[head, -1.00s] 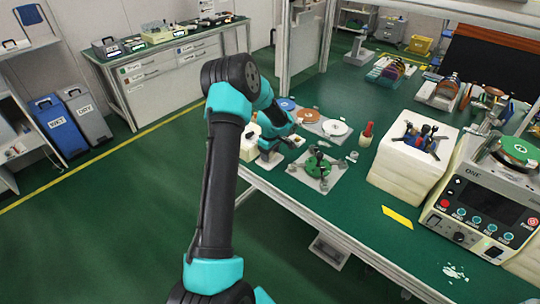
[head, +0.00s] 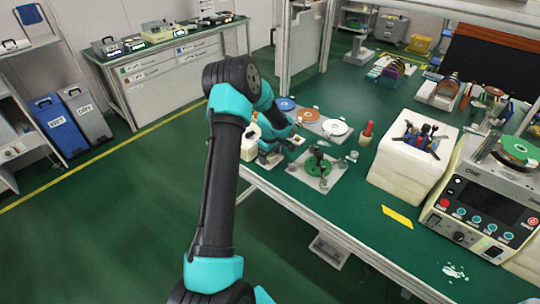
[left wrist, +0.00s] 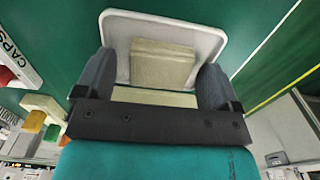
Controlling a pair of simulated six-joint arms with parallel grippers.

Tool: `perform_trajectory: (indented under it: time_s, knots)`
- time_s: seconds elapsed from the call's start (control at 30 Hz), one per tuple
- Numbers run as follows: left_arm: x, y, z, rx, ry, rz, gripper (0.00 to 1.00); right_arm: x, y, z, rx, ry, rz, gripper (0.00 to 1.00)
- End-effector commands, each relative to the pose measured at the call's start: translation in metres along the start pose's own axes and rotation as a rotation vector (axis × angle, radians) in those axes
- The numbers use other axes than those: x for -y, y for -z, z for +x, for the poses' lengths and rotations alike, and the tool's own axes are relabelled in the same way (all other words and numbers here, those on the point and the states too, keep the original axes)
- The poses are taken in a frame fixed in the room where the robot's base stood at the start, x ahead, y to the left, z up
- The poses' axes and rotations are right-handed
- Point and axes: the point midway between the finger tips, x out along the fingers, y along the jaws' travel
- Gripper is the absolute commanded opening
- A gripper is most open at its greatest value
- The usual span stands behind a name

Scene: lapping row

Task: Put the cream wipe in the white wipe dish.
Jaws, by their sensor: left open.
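My left gripper (head: 268,159) is low at the table's left edge in the head view, and it hides most of what lies beneath it. In the left wrist view its two dark fingers (left wrist: 152,82) are apart. Beyond and between them a flat cream wipe (left wrist: 162,62) lies inside the white wipe dish (left wrist: 165,20). A second cream strip (left wrist: 155,97) shows closer in, between the finger bases; I cannot tell whether it is part of the same wipe. No finger clearly touches the wipe. My right gripper is in neither view.
A plate with a green disc fixture (head: 318,165) stands just right of the gripper. Discs in trays (head: 335,128) lie behind it, and a red-handled tool (head: 366,130) stands farther right. A white block (head: 405,165) and a machine (head: 480,215) fill the right. A yellow strip (head: 397,218) lies in front.

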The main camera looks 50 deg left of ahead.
Motion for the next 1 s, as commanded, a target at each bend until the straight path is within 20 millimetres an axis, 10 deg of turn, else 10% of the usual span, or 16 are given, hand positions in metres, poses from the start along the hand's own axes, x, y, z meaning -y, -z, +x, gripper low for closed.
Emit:
perform_trajectory:
  time_s: [1.0]
  knots:
    - [0.000,0.000,-0.122,0.000,-0.001,0.000,0.88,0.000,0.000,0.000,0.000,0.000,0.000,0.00]
